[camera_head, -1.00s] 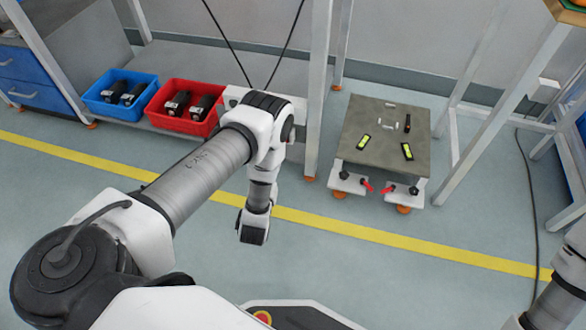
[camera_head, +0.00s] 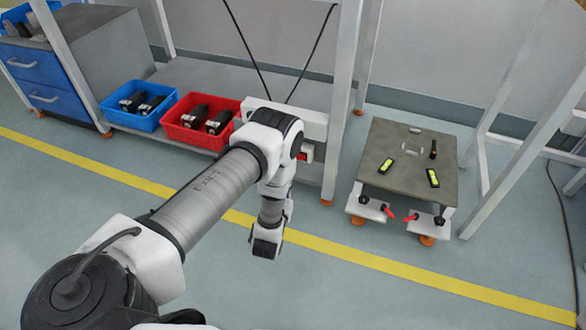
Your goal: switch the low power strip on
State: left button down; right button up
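A white strip-like box (camera_head: 313,123), likely the low power strip, sits at the lower shelf. Two black cords run down towards it. My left arm hides its left part. A small red and white piece (camera_head: 305,153) shows just below it, beside my arm; I cannot tell whether it is a switch or its state. My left gripper (camera_head: 266,246) hangs at the end of my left arm, in front of the shelf and apart from the strip in the picture. Its fingers are too small to read. My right gripper is out of view.
A blue bin (camera_head: 128,118) and a red bin (camera_head: 176,134) with dark tools stand on the low shelf (camera_head: 240,158). White posts rise around it. A grey-topped wheeled cart (camera_head: 385,140) stands right of the shelf. The floor before them is clear, with a yellow line.

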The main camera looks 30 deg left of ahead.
pick_arm(q)
jog(key=b+x, duration=0.3)
jog(key=x, duration=0.4)
jog(key=shift+w+b, duration=0.35)
jog(key=shift+a, duration=0.1)
jog(key=shift+w+a, duration=0.15)
jog(key=shift+w, duration=0.05)
